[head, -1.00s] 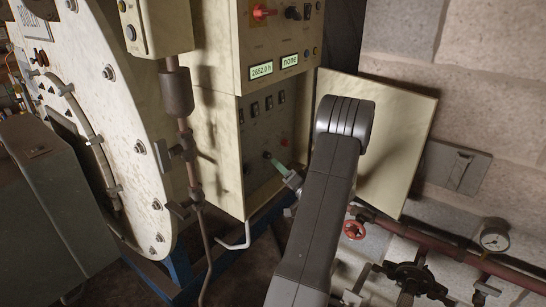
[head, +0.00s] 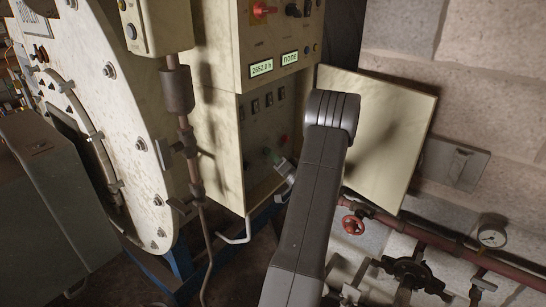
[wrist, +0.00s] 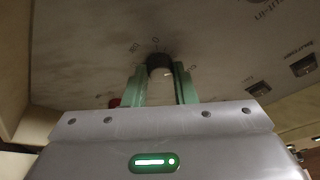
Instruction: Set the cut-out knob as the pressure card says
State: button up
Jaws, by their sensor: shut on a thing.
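My gripper (wrist: 160,88) has its green fingers on either side of a dark round knob (wrist: 159,61) on the grey panel (wrist: 80,60) in the wrist view. It is shut on this knob. In the head view my gripper (head: 269,155) is at the lower grey panel (head: 256,138) inside the open cabinet, partly hidden by my arm. I cannot make out a pressure card in either view.
The cabinet door (head: 395,130) stands open to the right, close to my arm. Dark switches (head: 268,100) sit above the knob. Pipes, a red handwheel (head: 353,225) and a gauge (head: 492,234) are at lower right.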

jog(key=shift+f+m+b, duration=0.1)
jog(key=shift+m+b, duration=0.2)
jog(key=shift+b, duration=0.2)
jog(key=shift+r+m+g+h+p, duration=0.25)
jog(key=shift+m+g+h+p, duration=0.5)
jog(key=shift+m, duration=2.5)
jog(key=shift+r+m+g+h+p, duration=0.2)
jog(key=shift+m+g+h, duration=0.5)
jog(key=shift+m, duration=2.6)
jog(key=shift+r+m+g+h+p, duration=0.4)
jog(key=shift+m+g, duration=0.65)
jog(key=shift+m, duration=2.2)
jog(key=shift+f, duration=0.2)
